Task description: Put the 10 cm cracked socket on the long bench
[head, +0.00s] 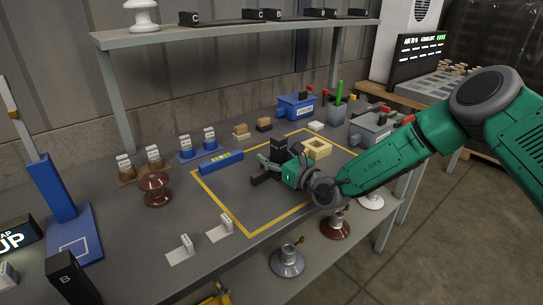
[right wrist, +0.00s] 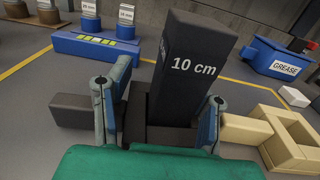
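A black upright block marked "10 cm" (right wrist: 190,65) stands on a dark base inside the yellow outline; in the head view the black block (head: 278,147) shows beside my right gripper. My right gripper (head: 283,172) is low over the long grey bench (head: 140,225). In the right wrist view its fingers (right wrist: 160,112) are apart on either side of the block's lower part, with a gap at the left finger. I cannot tell which thing is a cracked socket; no crack shows. My left gripper is out of view.
A tan block frame (head: 318,149) lies right of the gripper, and a blue level bar (head: 221,162) to the left. A brown insulator (head: 155,189) stands farther left. Blue (head: 296,105) and grey bins stand behind and right. More insulators sit below the front edge. The outlined front area is clear.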

